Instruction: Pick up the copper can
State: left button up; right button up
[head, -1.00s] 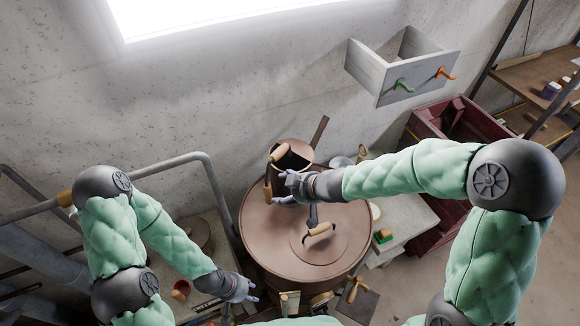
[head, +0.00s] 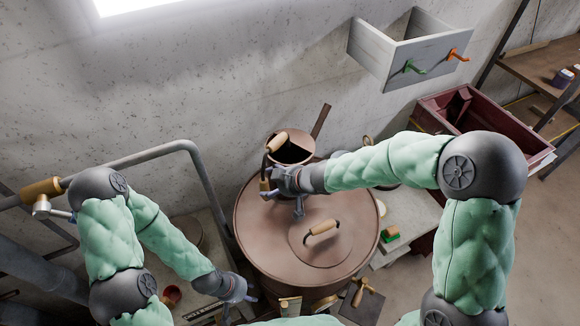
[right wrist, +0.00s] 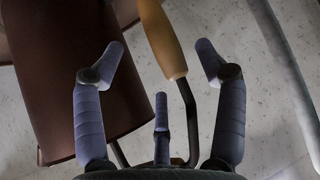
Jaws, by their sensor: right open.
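The copper can (head: 295,152), a brown vessel with wooden grips, stands at the back of a large round copper drum, close to the wall. In the right wrist view its brown body (right wrist: 85,90) fills the left side. My right gripper (head: 270,183) is open at the can's front left side. In the right wrist view its fingers (right wrist: 161,48) are spread to either side of the can's wooden grip (right wrist: 162,38), not closed on it. My left gripper (head: 246,292) hangs low, left of the drum and away from the can; its finger opening is too small to tell.
The copper drum (head: 262,245) has a lid with a wooden handle (head: 322,228) in front of the can. A grey pipe (head: 205,175) rises at the left. A pale bench (head: 415,215) and a dark red crate (head: 480,125) stand right. A grey drawer (head: 425,58) juts out above.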

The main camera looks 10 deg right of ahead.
aim_at(267, 186)
jog(key=b+x, duration=0.2)
jog(key=x, duration=0.2)
jog(key=shift+a+f, duration=0.1)
jog(key=shift+f, duration=0.25)
jog(key=shift+w+a+f+b, duration=0.25)
jog(key=shift+w+b, duration=0.05)
jog(key=shift+s+r, duration=0.1)
grip_shut()
